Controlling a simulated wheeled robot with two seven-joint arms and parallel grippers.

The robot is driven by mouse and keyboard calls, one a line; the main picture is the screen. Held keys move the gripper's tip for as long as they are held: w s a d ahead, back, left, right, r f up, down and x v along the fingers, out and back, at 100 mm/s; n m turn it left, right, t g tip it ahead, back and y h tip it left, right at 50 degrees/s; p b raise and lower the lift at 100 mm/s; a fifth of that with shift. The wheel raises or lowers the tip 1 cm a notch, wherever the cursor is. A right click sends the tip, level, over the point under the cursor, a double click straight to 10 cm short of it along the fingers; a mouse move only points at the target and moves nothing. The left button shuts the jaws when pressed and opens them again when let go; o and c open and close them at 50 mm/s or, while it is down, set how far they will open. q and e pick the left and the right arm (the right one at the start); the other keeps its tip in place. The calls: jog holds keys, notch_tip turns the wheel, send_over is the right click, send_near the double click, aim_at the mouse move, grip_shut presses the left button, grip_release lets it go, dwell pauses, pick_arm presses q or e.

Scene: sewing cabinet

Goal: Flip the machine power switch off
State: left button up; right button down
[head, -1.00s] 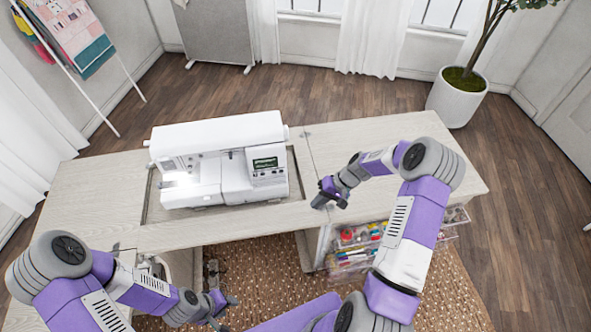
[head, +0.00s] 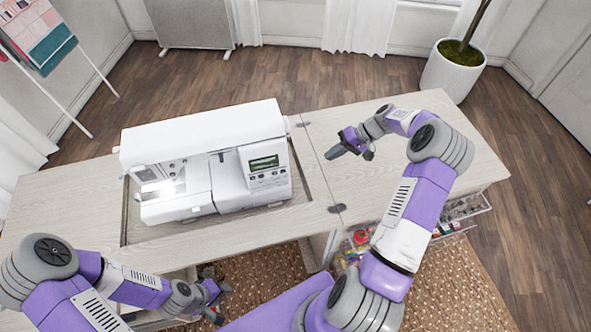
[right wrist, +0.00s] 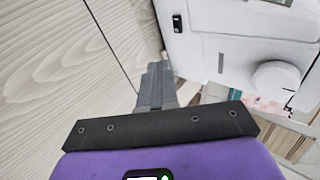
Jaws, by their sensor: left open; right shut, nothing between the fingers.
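The white sewing machine (head: 207,160) stands upright in the recess of the pale wooden cabinet (head: 75,198). Its lamp and small screen are lit. In the right wrist view its side panel (right wrist: 235,28) carries a round white handwheel (right wrist: 275,82), a small black switch-like part (right wrist: 177,22) and a dark narrow slot (right wrist: 221,62). Which position the switch is in cannot be told. My right gripper (head: 335,153) is shut and empty, to the right of the machine and apart from it; its fingers (right wrist: 155,88) point toward the side panel. My left gripper (head: 222,302) is open and empty, low before the cabinet.
The cabinet top right of the machine is clear apart from my right arm, with hinges (head: 337,208) at the seam. Clear drawers (head: 462,215) with coloured supplies sit below at right. A potted plant (head: 452,72) stands behind right.

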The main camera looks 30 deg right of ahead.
jog(key=shift+s+r, duration=0.15)
jog(key=shift+s, duration=0.1)
jog(key=b+x, duration=0.1)
jog(key=x, duration=0.9)
jog(key=shift+w+a, duration=0.1)
jog(key=shift+a, duration=0.05)
jog(key=shift+w+a, duration=0.25)
jog(key=shift+a, duration=0.3)
jog(key=shift+w+a, duration=0.25)
jog(key=shift+a, duration=0.3)
jog(key=shift+w+a, duration=0.2)
jog(key=shift+a, duration=0.45)
